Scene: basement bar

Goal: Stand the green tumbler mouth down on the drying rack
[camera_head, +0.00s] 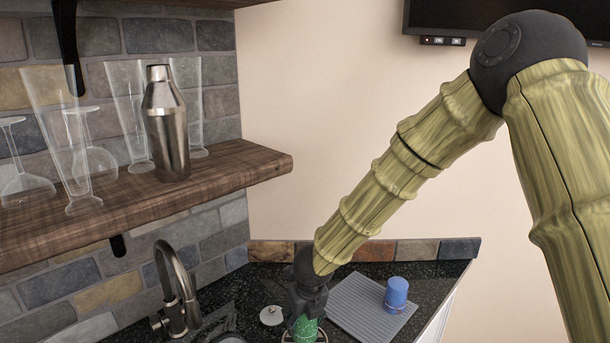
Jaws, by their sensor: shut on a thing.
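The green tumbler (306,329) is at the bottom edge of the view, left of the drying rack. My gripper (305,334) points down and is shut on it, with dark fingers on either side. The tumbler's lower part is cut off by the frame, so I cannot tell which way its mouth faces or whether it touches the counter. The drying rack (352,300) is a flat grey ribbed panel on the dark counter, just right of my gripper. A blue cup (396,294) stands on its right part.
A sink faucet (176,290) rises at left. A small round metal item (271,315) lies left of my gripper. A wooden shelf (235,168) above holds clear glasses and a steel shaker (167,130). The rack's left and middle are bare.

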